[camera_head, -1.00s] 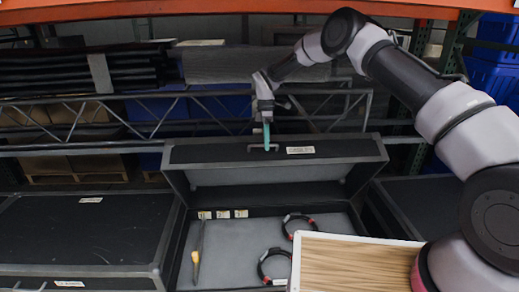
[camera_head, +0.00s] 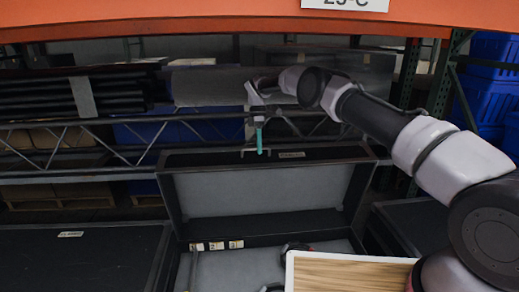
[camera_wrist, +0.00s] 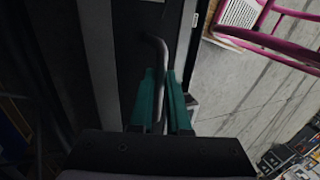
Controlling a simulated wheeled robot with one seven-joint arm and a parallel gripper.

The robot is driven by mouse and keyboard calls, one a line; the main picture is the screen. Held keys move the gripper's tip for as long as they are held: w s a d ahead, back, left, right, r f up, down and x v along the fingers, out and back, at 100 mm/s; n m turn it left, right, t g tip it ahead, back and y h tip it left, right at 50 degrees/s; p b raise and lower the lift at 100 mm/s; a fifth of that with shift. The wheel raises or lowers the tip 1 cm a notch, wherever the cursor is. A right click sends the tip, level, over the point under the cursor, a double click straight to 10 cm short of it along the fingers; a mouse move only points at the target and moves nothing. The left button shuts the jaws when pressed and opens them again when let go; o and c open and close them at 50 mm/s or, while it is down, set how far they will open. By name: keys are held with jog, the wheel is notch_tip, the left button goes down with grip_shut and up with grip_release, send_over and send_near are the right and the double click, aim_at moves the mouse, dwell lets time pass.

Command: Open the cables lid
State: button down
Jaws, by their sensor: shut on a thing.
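The lid (camera_head: 262,188) of the middle tote stands raised, tilted back, with its grey inner side facing me. A bracket handle (camera_head: 244,152) sits at its upper edge, beside a small white label (camera_head: 291,155) too small to read. My gripper (camera_head: 259,142) is at that handle, its teal fingers pointing down. In the wrist view the teal fingers (camera_wrist: 163,105) close on either side of the grey bar handle (camera_wrist: 157,52). The open tote's floor (camera_head: 240,268) shows below the lid, with dark cable parts (camera_head: 296,247) partly hidden at the right.
A wood-topped board with a white rim (camera_head: 350,274) covers the front right of the tote. Closed dark totes stand at left (camera_head: 75,258) and right (camera_head: 415,228). An orange shelf beam (camera_head: 200,20) crosses the top, and a metal truss (camera_head: 60,140) runs behind.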

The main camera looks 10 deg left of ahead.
dwell(0.3)
jog(key=c, duration=0.9)
grip_release()
jog(key=shift+r, duration=0.15)
notch_tip(320, 180, up, 10)
jog(key=shift+f, duration=0.15)
